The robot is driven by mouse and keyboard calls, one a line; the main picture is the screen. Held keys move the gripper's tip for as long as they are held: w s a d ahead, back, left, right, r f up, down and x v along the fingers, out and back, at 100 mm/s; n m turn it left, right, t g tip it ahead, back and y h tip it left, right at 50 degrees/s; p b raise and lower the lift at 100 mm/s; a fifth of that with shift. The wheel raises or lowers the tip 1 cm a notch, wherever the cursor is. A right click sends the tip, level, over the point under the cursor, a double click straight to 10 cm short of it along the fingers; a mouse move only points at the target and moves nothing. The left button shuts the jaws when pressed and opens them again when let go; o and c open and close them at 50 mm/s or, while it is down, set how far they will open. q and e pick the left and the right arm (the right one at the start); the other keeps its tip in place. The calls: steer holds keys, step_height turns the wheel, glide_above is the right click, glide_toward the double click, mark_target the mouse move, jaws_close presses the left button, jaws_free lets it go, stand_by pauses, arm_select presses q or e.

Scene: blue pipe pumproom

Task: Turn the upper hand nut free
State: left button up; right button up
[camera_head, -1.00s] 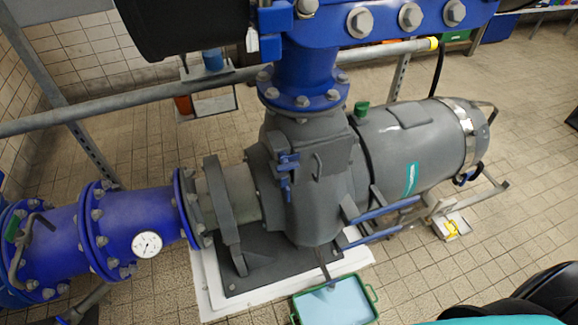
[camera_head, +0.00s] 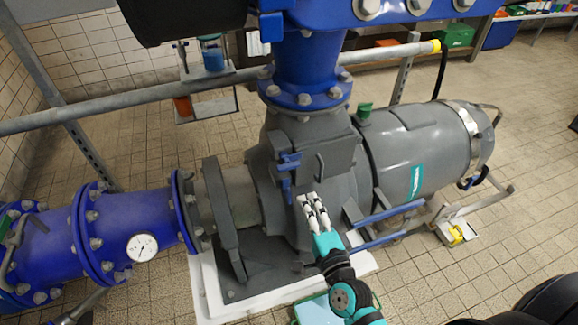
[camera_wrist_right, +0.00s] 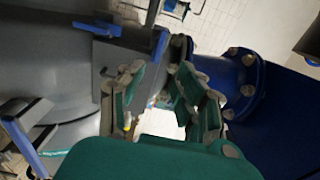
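Two blue hand nuts sit one above the other on the left side of the grey pump cover in the head view. The upper hand nut (camera_head: 288,161) has a blue bar; the lower hand nut (camera_head: 285,184) is just below it. My right gripper (camera_head: 309,198) is to the right of and below them, apart from both in the picture, with its white fingers pointing up. In the right wrist view its fingers (camera_wrist_right: 158,95) are spread with nothing between them. Blue parts show beyond them there, but I cannot tell which is the upper nut. My left gripper is not in view.
The grey pump cover (camera_head: 326,160) is behind and above my right gripper. A blue flanged pipe (camera_head: 313,65) rises above the pump, and another with a gauge (camera_head: 143,246) runs left. Blue bars (camera_head: 390,213) lie right of the gripper.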

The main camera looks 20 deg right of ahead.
mark_target(290, 169)
steer(key=w, duration=1.4)
steer(key=shift+w+a, duration=0.1)
steer(key=shift+a, duration=0.15)
jaws_close()
